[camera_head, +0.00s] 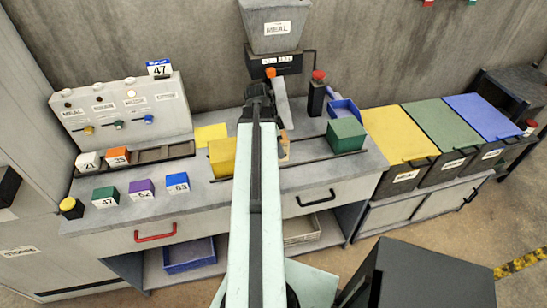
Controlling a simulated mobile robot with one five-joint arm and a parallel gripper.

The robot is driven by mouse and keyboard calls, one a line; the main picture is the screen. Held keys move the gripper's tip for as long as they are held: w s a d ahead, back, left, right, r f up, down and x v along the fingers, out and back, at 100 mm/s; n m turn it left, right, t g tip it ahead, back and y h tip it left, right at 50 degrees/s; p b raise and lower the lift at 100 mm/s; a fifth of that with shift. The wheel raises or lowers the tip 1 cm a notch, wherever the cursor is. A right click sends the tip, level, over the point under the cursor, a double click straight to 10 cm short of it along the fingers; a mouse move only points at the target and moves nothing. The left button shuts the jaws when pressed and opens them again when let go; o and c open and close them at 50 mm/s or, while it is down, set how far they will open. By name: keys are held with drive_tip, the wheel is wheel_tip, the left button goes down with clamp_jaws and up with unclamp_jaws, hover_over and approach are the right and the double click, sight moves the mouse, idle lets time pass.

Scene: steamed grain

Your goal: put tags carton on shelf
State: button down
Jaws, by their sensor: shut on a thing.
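My arm reaches from the bottom middle over the counter, and its dark wrist and gripper (259,98) are in front of the grey meal hopper's stand. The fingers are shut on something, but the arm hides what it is. A small tan thing (285,149) shows just right of the arm; I cannot tell whether it is the tags carton or whether my gripper touches it. No label reading tags is legible. An open lower shelf (205,274) runs under the counter, with a blue tray (189,256) on its left part and a pale basket (301,229) on the right.
Numbered blocks stand at the counter's left, including a green one (105,197) and a blue one (177,183). A yellow box (222,157) and a green box (346,134) flank my arm. The meal hopper (272,25) hangs behind. Lidded bins (398,135) stand right; a dark box (425,275) is in front.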

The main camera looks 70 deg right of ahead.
wheel_tip(320, 180, down, 3)
drive_tip(key=shift+r+b, duration=0.2)
drive_tip(key=shift+b, duration=0.2)
drive_tip(key=shift+d+r, duration=0.1)
drive_tip(key=shift+r, duration=0.15)
drive_tip(key=w+d, duration=0.2)
drive_tip(key=d, duration=0.1)
drive_tip(key=shift+w+d, duration=0.3)
drive_tip(key=shift+s+a+f+b, duration=0.1)
drive_tip(key=shift+a+f+b, duration=0.1)
drive_tip(key=shift+f+b, duration=0.55)
drive_tip(key=shift+s+a+r+p, duration=0.1)
drive_tip(key=shift+r+p, duration=0.05)
drive_tip(key=shift+p, duration=0.25)
drive_tip(key=shift+f, duration=0.2)
drive_tip(key=shift+c, duration=2.1)
unclamp_jaws()
drive_tip(key=shift+r, duration=0.1)
